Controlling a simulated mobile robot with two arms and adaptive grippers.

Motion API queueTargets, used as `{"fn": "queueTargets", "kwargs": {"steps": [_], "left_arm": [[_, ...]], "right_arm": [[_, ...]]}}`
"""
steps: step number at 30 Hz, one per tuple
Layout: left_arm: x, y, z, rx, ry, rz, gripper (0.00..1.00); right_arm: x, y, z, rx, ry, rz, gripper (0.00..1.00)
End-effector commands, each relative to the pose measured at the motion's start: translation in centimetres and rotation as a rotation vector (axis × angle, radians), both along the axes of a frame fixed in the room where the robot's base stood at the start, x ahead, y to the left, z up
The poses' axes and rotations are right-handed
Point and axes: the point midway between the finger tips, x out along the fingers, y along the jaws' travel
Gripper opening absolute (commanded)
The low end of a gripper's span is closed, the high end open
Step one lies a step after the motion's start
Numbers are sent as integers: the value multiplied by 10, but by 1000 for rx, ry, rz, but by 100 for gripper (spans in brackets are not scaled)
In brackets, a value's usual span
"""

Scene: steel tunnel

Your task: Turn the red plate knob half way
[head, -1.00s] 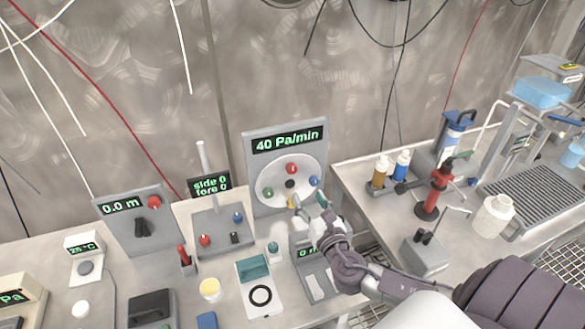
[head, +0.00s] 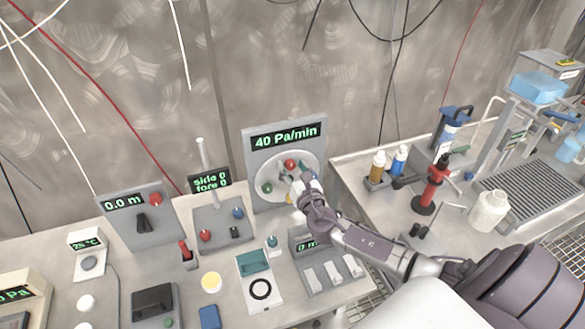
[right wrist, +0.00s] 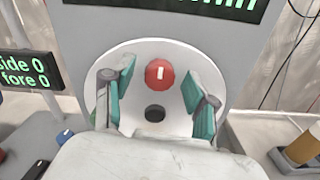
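The round white plate (head: 265,174) is on a grey upright panel whose display reads 40 Pa/min. The red plate knob (head: 290,164) is at the top of the plate, with an upright white mark on its face in the right wrist view (right wrist: 159,77). A dark hub (right wrist: 155,113) sits below it. My right gripper (head: 294,174) is open in front of the plate. In the right wrist view its two teal fingers (right wrist: 158,73) stand left and right of the red knob, with gaps on both sides. My left gripper is not in view.
The plate's green knob (head: 267,188) shows at its left. A grey panel (head: 140,220) reading 0.0 m and a joystick box (head: 222,232) stand further left. A switch box (head: 330,275) is below my right arm. Bottles (head: 378,165) and a red tool (head: 432,185) stand right.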

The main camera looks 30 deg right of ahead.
Motion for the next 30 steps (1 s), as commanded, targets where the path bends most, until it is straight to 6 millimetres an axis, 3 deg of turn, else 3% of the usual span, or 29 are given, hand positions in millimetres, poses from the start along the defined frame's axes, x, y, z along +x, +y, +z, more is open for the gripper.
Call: {"fn": "queueTargets", "kwargs": {"steps": [1, 10, 20, 30], "left_arm": [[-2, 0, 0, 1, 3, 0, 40], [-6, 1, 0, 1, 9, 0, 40], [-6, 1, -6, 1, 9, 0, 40], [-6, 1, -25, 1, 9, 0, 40]], "right_arm": [[0, 0, 0, 0, 0, 0, 48], [0, 0, 0, 0, 0, 0, 0], [0, 0, -1, 46, -11, -1, 0], [0, 0, -3, 275, -68, -1, 0]]}}
